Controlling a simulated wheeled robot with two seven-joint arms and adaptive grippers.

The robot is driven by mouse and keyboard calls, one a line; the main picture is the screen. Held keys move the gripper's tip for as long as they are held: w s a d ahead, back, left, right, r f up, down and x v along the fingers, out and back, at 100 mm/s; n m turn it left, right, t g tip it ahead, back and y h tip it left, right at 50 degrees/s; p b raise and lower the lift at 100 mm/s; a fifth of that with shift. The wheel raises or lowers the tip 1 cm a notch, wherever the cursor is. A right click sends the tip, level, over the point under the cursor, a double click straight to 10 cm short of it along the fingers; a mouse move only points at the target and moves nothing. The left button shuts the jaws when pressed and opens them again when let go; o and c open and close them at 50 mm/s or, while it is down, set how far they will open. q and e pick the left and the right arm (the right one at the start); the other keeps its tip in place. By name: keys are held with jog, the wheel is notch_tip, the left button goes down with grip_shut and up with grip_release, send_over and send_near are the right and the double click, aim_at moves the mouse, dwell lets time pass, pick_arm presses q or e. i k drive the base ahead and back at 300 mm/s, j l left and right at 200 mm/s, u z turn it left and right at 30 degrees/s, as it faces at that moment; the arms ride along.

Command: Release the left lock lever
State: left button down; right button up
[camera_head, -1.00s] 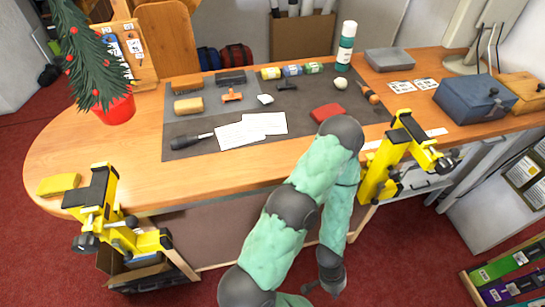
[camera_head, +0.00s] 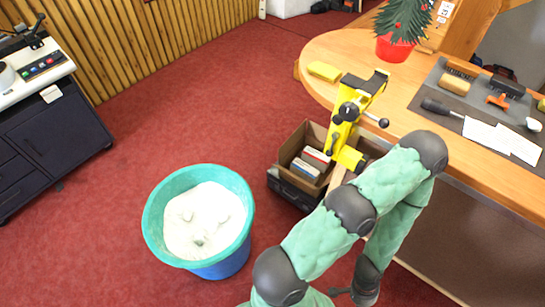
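The left yellow clamp (camera_head: 346,112) is fixed at the bench's left end, with a black pad on top. A thin lever with a dark ball end (camera_head: 383,122) sticks out from it to the right; I take this as the left lock lever. A round black knob (camera_head: 348,111) sits on its face. My green-sleeved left arm rises from the bottom and bends down again. The dark end of that arm, around my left gripper (camera_head: 352,291), is low, well below the clamp and apart from it. Its fingers are not clear. My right gripper is out of view.
An open cardboard box (camera_head: 293,150) stands below the clamp. A teal bucket (camera_head: 158,238) with white contents stands on the red floor. A yellow block (camera_head: 324,71) and a potted tree (camera_head: 400,30) are on the bench (camera_head: 370,62). A dark cabinet (camera_head: 60,140) stands far left.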

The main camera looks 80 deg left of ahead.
aim_at(329, 152)
jog(key=u, duration=0.8)
